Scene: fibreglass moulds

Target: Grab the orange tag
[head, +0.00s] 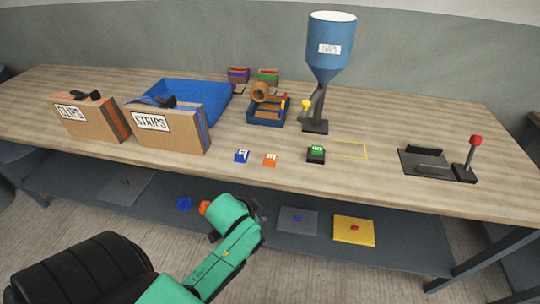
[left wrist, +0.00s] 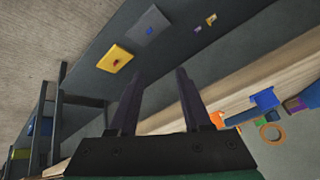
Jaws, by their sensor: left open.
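The orange tag (head: 270,159) is a small block with a white label, lying near the front edge of the tabletop in the head view. A blue tag (head: 242,156) lies just left of it and a green-topped block (head: 316,154) stands to its right. My left gripper (head: 262,219) is below and in front of the table edge, apart from the tag and partly hidden by its own arm. In the left wrist view its two fingers (left wrist: 158,78) are spread with nothing between them. An orange patch shows beside one finger there; I cannot tell if it is the tag. My right gripper is not in view.
The table's front edge (head: 340,189) lies between my left gripper and the tag. The lower shelf holds a yellow plate (head: 354,231) and another orange piece (head: 205,207).

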